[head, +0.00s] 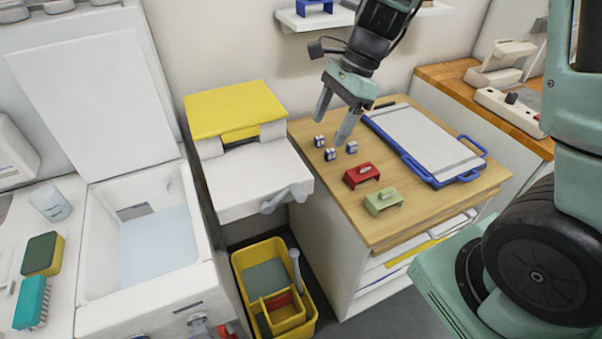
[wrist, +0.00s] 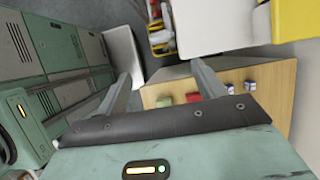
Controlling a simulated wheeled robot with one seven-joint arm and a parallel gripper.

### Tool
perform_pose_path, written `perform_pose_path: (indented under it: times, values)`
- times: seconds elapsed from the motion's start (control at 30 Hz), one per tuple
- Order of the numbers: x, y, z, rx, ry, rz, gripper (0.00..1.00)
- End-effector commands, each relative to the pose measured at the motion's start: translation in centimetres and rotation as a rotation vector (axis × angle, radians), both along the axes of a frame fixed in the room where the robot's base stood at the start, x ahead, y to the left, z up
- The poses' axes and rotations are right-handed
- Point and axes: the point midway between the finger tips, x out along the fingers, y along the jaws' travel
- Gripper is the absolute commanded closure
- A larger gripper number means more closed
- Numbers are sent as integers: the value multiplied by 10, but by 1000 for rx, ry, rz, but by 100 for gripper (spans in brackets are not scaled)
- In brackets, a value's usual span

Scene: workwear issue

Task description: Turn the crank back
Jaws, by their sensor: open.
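A pale grey crank (head: 287,198) sticks out at the front right corner of a white machine (head: 250,182) with a yellow top (head: 234,108), in the head view. The crank lies roughly level, near the side of the wooden-topped cabinet. My gripper (head: 335,118) is open and empty. It hangs above the back left part of the cabinet top, up and to the right of the crank and apart from it. In the wrist view the two fingers (wrist: 161,72) are spread with nothing between them. I cannot clearly make out the crank there.
Small dark-and-white blocks (head: 330,154), a red block (head: 362,175), a green block (head: 384,202) and a blue-framed board (head: 424,143) lie on the cabinet top (head: 340,188). A yellow bucket (head: 308,322) stands on the floor below the crank. A white sink (head: 95,275) is left.

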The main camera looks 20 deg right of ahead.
Motion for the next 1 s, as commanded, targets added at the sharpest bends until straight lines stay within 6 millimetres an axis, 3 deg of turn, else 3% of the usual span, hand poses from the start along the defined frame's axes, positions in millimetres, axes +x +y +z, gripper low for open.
perform_pose_path:
  times: [0.17, 0.7, 1.0]
  values:
    - [-1, 9, -23, 1, 7, 2, 31]
    - [-2, 51, -125, 0, 5, 4, 31]
    - [-1, 64, -157, -1, 2, 3, 31]
